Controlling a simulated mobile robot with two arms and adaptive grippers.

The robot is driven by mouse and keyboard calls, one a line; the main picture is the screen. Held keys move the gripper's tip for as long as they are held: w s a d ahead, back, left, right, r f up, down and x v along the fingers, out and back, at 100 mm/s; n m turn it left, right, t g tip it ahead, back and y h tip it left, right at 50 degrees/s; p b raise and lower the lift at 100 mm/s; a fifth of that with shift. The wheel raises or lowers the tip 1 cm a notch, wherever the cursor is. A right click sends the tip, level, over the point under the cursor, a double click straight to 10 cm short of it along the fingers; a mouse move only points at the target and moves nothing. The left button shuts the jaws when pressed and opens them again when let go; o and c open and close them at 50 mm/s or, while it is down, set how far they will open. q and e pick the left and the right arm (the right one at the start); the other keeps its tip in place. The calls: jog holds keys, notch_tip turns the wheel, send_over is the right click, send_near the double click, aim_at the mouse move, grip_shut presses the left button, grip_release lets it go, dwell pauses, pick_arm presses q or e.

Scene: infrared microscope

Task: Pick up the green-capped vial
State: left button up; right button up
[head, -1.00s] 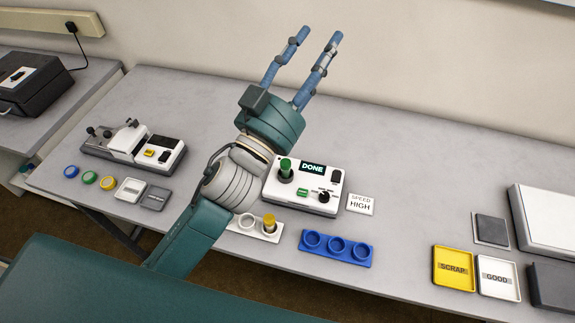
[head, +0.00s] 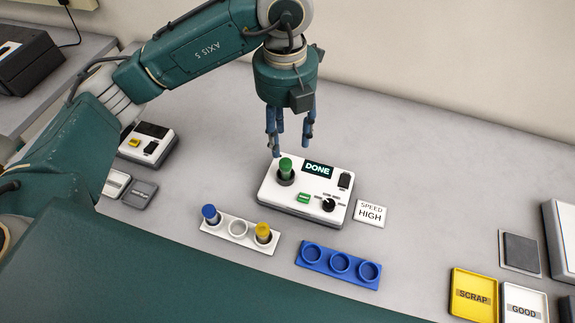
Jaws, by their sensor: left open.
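The green-capped vial (head: 286,167) stands upright in the dark round holder on top of the white mixer box (head: 306,190), whose display reads DONE. My left gripper (head: 278,145) points down just above and slightly behind the vial, apart from it as far as I can tell. Its blue fingers are open with nothing between them. My right gripper is not in view.
A white rack (head: 251,241) holds a blue-capped vial (head: 210,214) and a yellow-capped vial (head: 263,232). A blue rack (head: 324,272) is empty. A SPEED HIGH card (head: 371,213) lies beside the mixer. SCRAP (head: 473,293) and GOOD (head: 525,304) trays sit at right.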

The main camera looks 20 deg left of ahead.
aim_at(285, 162)
pick_arm(q)
jog(key=f+p, duration=0.1)
jog(key=f, duration=0.4)
jog(key=shift+a, duration=0.2)
jog(key=shift+s+f+p, duration=0.1)
jog(key=shift+f+p, duration=0.25)
jog(key=shift+p, duration=0.15)
notch_tip(285, 162, down, 4)
jog(key=shift+s+r+p, duration=0.1)
jog(key=shift+r+p, duration=0.1)
jog(key=shift+p, duration=0.8)
jog(key=shift+f, duration=0.5)
grip_shut()
